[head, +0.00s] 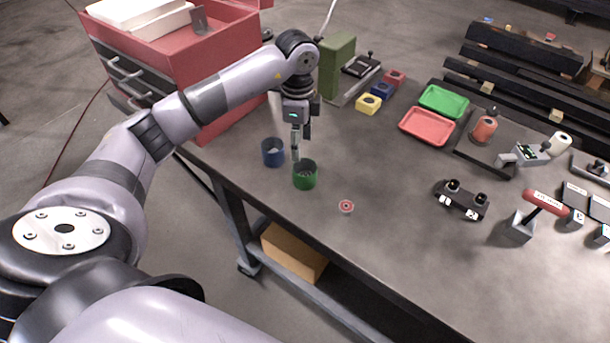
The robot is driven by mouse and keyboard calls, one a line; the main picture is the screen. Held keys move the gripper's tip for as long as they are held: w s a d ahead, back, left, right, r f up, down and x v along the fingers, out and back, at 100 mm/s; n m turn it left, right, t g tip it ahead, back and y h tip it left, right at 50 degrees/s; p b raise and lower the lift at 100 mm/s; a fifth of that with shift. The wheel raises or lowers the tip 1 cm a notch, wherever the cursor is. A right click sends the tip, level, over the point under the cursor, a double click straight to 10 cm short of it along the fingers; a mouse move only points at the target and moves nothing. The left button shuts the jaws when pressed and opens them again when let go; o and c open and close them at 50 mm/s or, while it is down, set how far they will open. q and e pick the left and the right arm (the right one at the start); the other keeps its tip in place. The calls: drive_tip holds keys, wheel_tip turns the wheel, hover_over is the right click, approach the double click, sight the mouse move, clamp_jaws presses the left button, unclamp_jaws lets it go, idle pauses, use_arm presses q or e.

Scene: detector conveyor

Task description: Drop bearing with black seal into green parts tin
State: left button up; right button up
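The green parts tin (305,180) stands near the front edge of the table, with something small and greyish inside that I cannot make out. My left gripper (296,155) points down just above and behind the tin's far rim. Its fingers look close together, but from this angle I cannot tell whether they are open or shut, or hold anything. A small ring-shaped bearing (346,207) with a reddish seal lies on the table to the right of the tin. I see no bearing with a black seal. My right gripper is out of view.
A blue tin (272,152) stands close left of the green one. A red tool chest (215,50) is behind my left arm. Green (443,101) and red (427,126) trays lie further back. A black fixture (461,200) and a red-handled tool (545,204) stand right. The front-middle table is clear.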

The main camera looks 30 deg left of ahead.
use_arm(q)
wheel_tip(320, 180, up, 12)
idle(0.4)
idle(0.3)
